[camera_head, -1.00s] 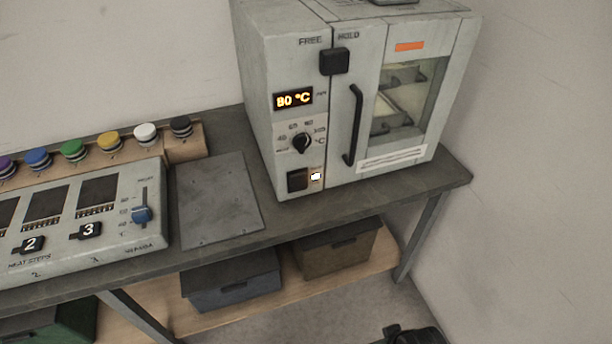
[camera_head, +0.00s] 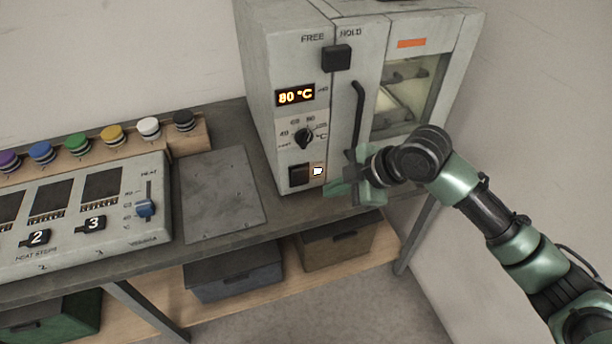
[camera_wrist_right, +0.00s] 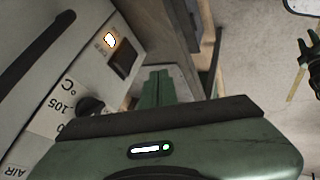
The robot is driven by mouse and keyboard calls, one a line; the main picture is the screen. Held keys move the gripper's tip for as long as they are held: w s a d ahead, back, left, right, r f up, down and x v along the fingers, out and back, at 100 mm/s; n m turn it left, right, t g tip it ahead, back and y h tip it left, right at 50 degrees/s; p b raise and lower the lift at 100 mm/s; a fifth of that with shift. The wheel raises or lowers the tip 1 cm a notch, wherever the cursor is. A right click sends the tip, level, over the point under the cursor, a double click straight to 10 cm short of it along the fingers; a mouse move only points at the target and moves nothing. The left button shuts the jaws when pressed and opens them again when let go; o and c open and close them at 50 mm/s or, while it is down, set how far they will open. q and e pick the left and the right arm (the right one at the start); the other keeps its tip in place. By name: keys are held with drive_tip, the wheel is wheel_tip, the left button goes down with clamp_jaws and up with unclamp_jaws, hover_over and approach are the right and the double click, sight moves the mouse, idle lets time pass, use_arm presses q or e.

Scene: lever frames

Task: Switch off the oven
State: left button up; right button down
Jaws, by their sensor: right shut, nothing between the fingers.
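The oven (camera_head: 265,80) stands on the bench with its display (camera_head: 295,95) lit at 80 °C. Below the display are a round dial (camera_head: 304,137) and a dark square switch (camera_head: 300,175) with a lit white lamp (camera_head: 318,171) beside it. In the right wrist view the switch (camera_wrist_right: 124,58) and the lit lamp (camera_wrist_right: 110,40) show above the fingers. My right gripper (camera_head: 328,190) is shut and empty, just right of the lamp in the head view, in front of the oven's lower part. It also shows in the right wrist view (camera_wrist_right: 157,75). My left gripper is out of view.
A black door handle (camera_head: 357,125) stands out from the oven front near my right wrist. A grey plate (camera_head: 217,195) lies flat left of the oven. A control panel (camera_head: 125,205) and several coloured knobs stand further left. Boxes (camera_head: 235,275) sit on the lower shelf.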

sight(300, 178)
drive_tip(key=shift+w+d+r+n, duration=0.15)
drive_tip(key=shift+w+d+r, duration=0.05)
drive_tip(key=shift+w+r, duration=0.2)
drive_tip(key=shift+w+d+r+n, duration=0.15)
drive_tip(key=shift+w+r, duration=0.15)
drive_tip(key=shift+r, duration=0.15)
drive_tip(key=shift+f, duration=0.1)
drive_tip(key=w+a+f+p, duration=0.2)
drive_tip(key=w+a+f, duration=0.4)
drive_tip(key=w+f, duration=0.1)
drive_tip(key=shift+a+p, duration=0.25)
drive_tip(key=shift+p, duration=0.15)
drive_tip(key=shift+w, duration=0.1)
